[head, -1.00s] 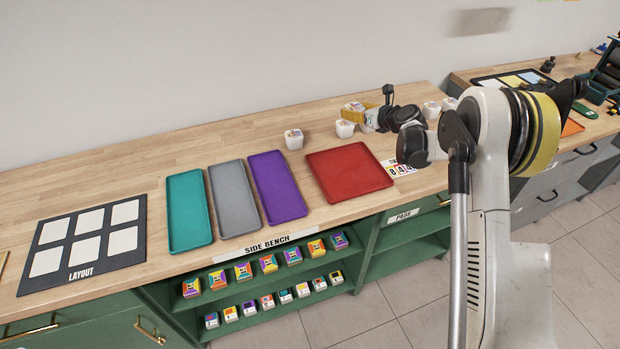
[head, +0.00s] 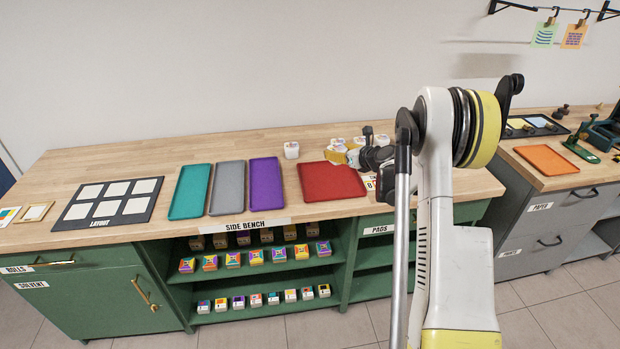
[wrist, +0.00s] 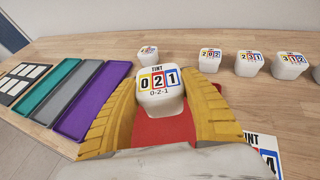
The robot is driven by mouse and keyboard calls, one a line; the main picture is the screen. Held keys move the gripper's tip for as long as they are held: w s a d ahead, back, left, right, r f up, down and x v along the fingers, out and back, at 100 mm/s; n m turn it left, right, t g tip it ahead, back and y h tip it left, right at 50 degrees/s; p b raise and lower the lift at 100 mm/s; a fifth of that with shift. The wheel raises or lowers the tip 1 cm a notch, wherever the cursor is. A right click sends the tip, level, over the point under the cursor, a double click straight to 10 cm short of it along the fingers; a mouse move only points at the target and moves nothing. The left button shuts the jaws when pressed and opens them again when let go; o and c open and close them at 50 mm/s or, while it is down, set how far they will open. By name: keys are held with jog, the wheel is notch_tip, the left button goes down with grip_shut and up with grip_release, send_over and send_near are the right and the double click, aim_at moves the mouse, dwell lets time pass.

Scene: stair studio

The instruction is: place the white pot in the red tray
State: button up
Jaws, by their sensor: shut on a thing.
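A white pot (wrist: 160,88) with a colour-block label reading "TINT 0 2 1" sits upright between the yellow fingers of my gripper (wrist: 158,112) in the wrist view. The gripper is shut on it. In the head view my gripper (head: 345,153) is at the back right edge of the red tray (head: 322,186), and the pot there is mostly hidden by the fingers. Red tray surface also shows beneath the pot in the wrist view (wrist: 180,126). The gap between pot and tray cannot be judged. The visible part of the tray is empty.
Several other white pots stand behind, one at the left (head: 291,150) and another labelled "2 0 2" (wrist: 210,60). Purple (head: 266,185), grey (head: 227,188) and teal (head: 190,191) trays lie left of the red one. A number card (wrist: 262,150) lies at its right.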

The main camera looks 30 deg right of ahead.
jog(key=b, duration=0.3)
send_over(314, 173)
notch_tip(314, 173, down, 7)
jog(key=shift+w+r, duration=0.15)
jog(key=shift+f+b, duration=0.8)
jog(key=shift+f, duration=1.05)
jog(key=shift+f, duration=0.25)
jog(key=o, duration=1.2)
jog(key=shift+r, duration=0.1)
jog(key=shift+r, duration=0.1)
